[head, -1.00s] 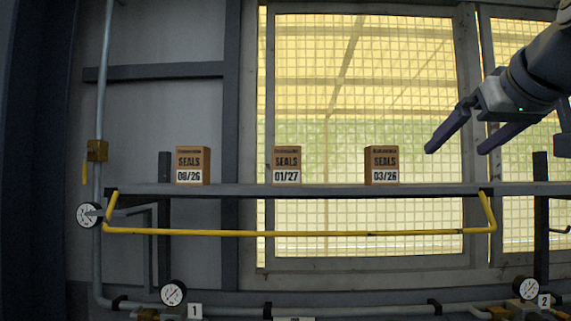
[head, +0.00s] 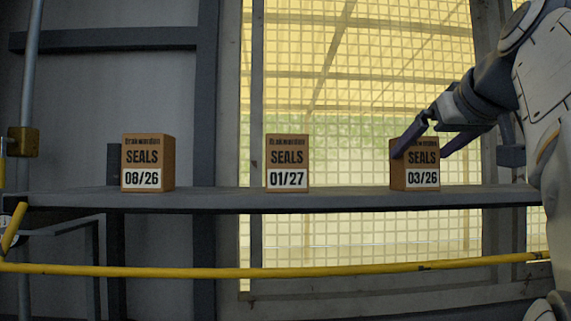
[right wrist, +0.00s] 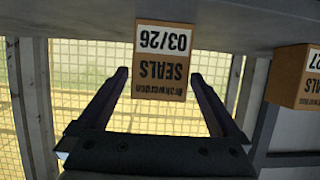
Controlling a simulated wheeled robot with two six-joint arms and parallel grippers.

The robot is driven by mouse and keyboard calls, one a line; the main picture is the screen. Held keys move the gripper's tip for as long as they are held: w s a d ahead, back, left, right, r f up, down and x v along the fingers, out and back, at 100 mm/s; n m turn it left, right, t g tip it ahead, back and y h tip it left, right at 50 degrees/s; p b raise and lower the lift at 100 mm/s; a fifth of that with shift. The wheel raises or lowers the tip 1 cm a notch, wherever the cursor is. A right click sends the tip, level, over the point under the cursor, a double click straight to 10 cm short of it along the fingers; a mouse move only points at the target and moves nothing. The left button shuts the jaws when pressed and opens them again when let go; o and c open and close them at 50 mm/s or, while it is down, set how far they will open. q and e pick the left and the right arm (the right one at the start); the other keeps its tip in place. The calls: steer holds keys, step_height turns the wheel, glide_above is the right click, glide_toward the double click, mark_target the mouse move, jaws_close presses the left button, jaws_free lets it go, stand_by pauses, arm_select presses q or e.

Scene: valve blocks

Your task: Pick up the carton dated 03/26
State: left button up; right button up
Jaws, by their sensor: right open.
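The carton dated 03/26 (head: 420,172) is a brown SEALS box standing upright at the right on the grey shelf. My right gripper (head: 423,150) is open, with its fingers at the upper part of this carton, one overlapping its top left corner. In the right wrist view the same carton (right wrist: 162,62) appears upside down, between and beyond the open fingertips (right wrist: 160,78). I cannot tell whether a finger touches it. The carton dated 01/27 (head: 287,164) stands in the middle, and the carton dated 08/26 (head: 148,163) at the left. My left gripper is not in view.
The shelf (head: 345,198) is clear between the cartons. A yellow rail (head: 290,271) runs in front of and below it. A mesh-covered window (head: 345,80) is behind. The 01/27 carton (right wrist: 292,78) is at the right of the wrist view.

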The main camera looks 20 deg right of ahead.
mark_target(408, 162)
steer(key=shift+x, duration=1.1)
steer(key=p+x, duration=0.2)
steer(key=x, duration=0.2)
steer(key=shift+w+d+f, duration=0.1)
steer(key=shift+w+f, duration=0.15)
steer(key=shift+w, duration=0.3)
steer(key=c, duration=1.4)
steer(key=shift+r, duration=0.15)
